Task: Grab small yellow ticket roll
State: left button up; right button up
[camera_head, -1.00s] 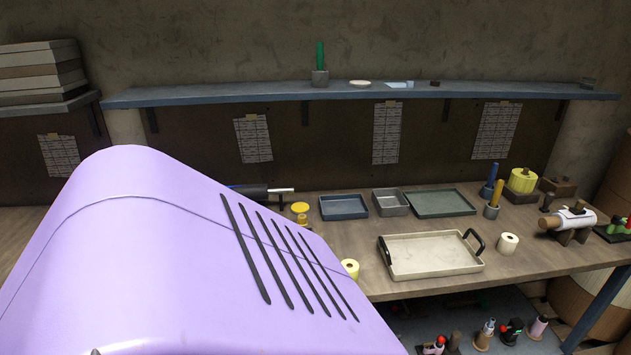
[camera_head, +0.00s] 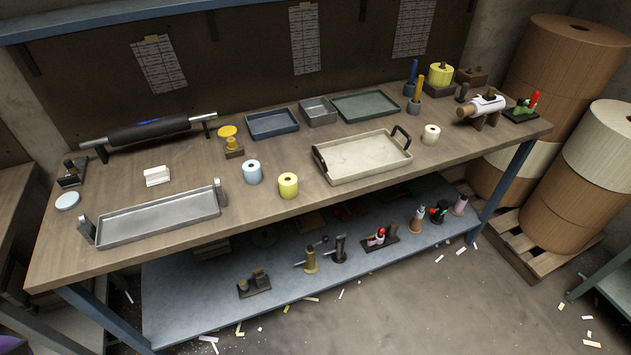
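A small yellow ticket roll (camera_head: 288,186) stands upright near the front edge of the workbench, left of the cream tray. A small light-blue roll (camera_head: 253,172) stands just left of it, and a small white roll (camera_head: 431,134) stands right of the tray. A larger yellow roll (camera_head: 440,75) sits on a dark holder at the back right. Neither of my grippers shows in the head view.
The workbench (camera_head: 130,185) also holds a cream tray (camera_head: 335,172) with black handles, a long grey metal tray (camera_head: 160,223), a black roller (camera_head: 147,130) and small bins. A lower shelf (camera_head: 190,300) carries several tools. Large brown rolls (camera_head: 555,75) stand at right; floor in front is clear apart from scraps.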

aim_at(288, 183)
jog(key=u, duration=0.75)
jog(key=i+l+u, duration=0.15)
jog(key=l+u, duration=0.15)
jog(key=l, duration=0.2)
jog(key=l+u, duration=0.35)
jog(key=l, duration=0.15)
jog(key=i, duration=0.05)
